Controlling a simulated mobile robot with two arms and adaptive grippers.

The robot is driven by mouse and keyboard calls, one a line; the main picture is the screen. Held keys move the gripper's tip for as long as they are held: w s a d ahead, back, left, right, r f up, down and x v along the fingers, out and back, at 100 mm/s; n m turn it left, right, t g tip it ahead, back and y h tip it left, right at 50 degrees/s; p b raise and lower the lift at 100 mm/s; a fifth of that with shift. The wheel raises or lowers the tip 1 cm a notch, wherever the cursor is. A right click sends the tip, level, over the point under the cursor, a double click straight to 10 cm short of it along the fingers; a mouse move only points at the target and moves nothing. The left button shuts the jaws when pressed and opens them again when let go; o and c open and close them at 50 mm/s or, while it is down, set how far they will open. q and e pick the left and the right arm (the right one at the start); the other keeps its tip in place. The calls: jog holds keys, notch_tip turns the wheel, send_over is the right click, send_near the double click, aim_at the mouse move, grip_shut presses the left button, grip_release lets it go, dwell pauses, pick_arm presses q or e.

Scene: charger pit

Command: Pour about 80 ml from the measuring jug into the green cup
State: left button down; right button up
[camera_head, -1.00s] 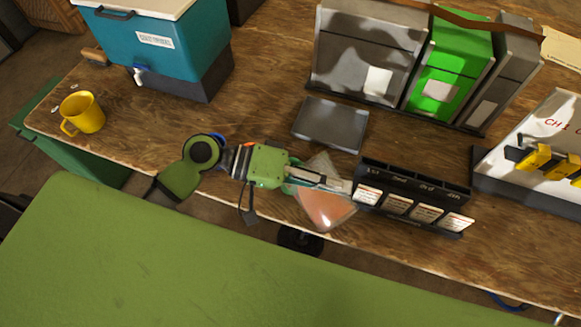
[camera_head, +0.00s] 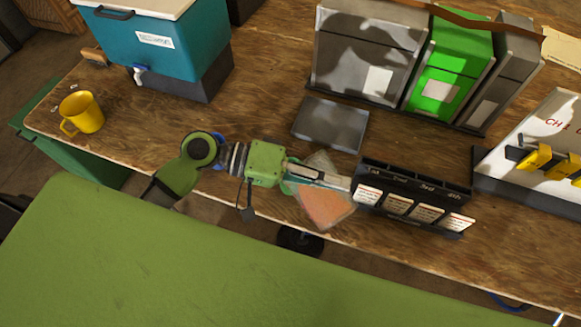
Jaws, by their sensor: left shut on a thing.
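My left gripper (camera_head: 322,178) reaches in from the left, low over the bench near its front edge. It is shut on a clear measuring jug (camera_head: 322,160) with orange contents (camera_head: 328,208). The fingers cross over the jug and hide part of it. The jug looks tilted, though its exact lean is hard to tell from above. A teal-green curved edge (camera_head: 290,187) shows beside the gripper; I cannot tell whether it is the green cup or part of the jug. No green cup shows clearly. My right gripper is not in view.
A black rack (camera_head: 412,178) with labelled slots stands right of the jug. A grey tray (camera_head: 331,124) lies behind. A yellow mug (camera_head: 82,112) and a teal cooler (camera_head: 165,45) stand at left. Grey and green cases (camera_head: 450,65) stand at the back.

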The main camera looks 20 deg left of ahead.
aim_at(344, 211)
pick_arm(q)
jog(key=shift+a+r, duration=0.1)
jog(key=s+d+f+y+p, duration=0.1)
jog(key=s+d+f+m+y+p, duration=0.1)
jog(key=f, duration=0.1)
jog(key=shift+d+m, duration=0.3)
jog(key=shift+d, duration=0.05)
jog(key=shift+s+d+f+t+p, duration=0.2)
jog(key=shift+f+t+p, duration=0.1)
jog(key=shift+f+t, duration=0.15)
jog(key=shift+d+f+m+y+p, duration=0.2)
jog(key=shift+m+y+p, duration=0.15)
jog(key=shift+p, duration=0.3)
jog(key=shift+f, duration=0.15)
jog(key=shift+s+d+f+y, duration=0.1)
jog(key=shift+s+y, duration=0.05)
jog(key=shift+y, duration=0.1)
dwell(0.3)
dwell(0.4)
